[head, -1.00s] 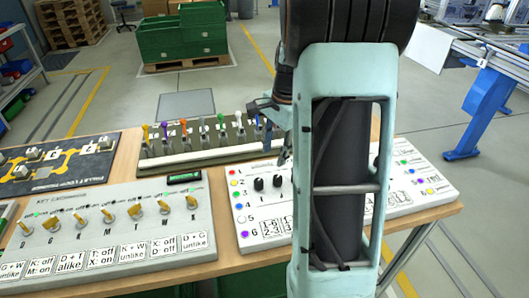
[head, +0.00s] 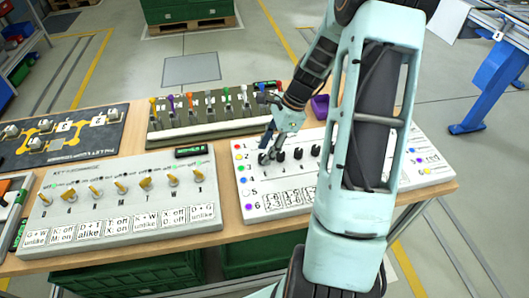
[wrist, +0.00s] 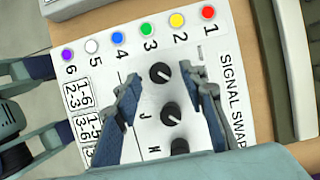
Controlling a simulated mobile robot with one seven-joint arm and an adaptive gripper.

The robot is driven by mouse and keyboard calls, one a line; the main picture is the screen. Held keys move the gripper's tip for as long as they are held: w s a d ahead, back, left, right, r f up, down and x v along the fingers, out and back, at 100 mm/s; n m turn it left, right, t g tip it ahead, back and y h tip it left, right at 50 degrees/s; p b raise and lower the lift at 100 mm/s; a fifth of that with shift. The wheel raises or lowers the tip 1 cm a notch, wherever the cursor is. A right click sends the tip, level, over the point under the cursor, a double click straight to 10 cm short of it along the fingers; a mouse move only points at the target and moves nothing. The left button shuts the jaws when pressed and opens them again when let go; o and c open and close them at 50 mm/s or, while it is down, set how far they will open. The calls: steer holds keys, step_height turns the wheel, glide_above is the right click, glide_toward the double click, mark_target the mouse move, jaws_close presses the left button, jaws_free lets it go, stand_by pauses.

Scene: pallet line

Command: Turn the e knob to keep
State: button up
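The white signal swap panel (head: 262,208) (wrist: 100,45) lies on the table with a row of black knobs. In the wrist view, the end knob (wrist: 160,73) sits between the fingers of my gripper (wrist: 161,76), with a gap on both sides. Its letter is hidden, so I cannot confirm that it is the e knob. A second knob (wrist: 170,113) beside the letter J and a third knob (wrist: 180,147) lie nearer my palm. In the head view, my open gripper (head: 268,152) points down at the left end of the knob row (head: 298,153). No "keep" mark is readable.
A key panel (head: 120,205) with yellow keys lies left of the signal panel. A lever panel (head: 200,125) stands behind. A dark route board (head: 60,140) is at the far left.

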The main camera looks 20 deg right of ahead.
steer(key=shift+x, duration=1.05)
jaws_close()
